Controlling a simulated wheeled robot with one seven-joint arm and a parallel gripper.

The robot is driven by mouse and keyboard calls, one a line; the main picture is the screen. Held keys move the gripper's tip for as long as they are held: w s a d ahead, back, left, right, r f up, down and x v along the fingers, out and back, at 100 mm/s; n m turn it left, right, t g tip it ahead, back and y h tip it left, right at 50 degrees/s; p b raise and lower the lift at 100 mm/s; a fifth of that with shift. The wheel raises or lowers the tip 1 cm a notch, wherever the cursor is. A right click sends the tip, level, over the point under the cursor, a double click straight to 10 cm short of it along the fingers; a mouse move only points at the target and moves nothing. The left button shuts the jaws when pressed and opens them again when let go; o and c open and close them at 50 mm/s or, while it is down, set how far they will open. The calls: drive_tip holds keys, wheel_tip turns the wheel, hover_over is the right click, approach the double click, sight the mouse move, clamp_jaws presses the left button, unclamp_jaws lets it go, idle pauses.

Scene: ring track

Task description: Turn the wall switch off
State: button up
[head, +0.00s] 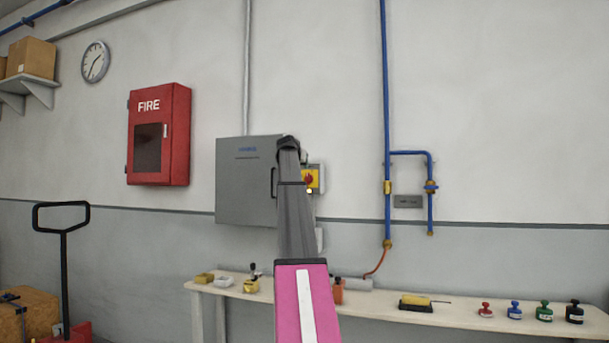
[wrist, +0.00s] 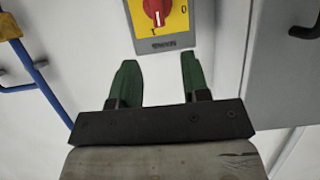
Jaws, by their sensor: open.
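The wall switch is a yellow plate (wrist: 178,27) with a round red knob (wrist: 155,8). In the wrist view it is at the top edge, partly cut off. The knob's white mark points down towards the "1"; a "0" is printed to the right. In the head view the switch (head: 317,178) shows just right of my arm, which covers part of it. My gripper (wrist: 159,62) is open and empty, its two green fingers apart, just below the switch plate in the wrist view. I see no contact with the knob.
A grey cabinet (head: 240,180) with a dark handle is beside the switch. Blue pipes (head: 387,120) run down the wall to the right. A bench (head: 380,306) with small items and stamps stands below. A red fire box (head: 160,134) hangs at left.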

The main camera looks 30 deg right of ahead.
sight(308, 178)
drive_tip(key=x, duration=0.9)
drive_tip(key=shift+d+f, duration=0.1)
clamp_jaws()
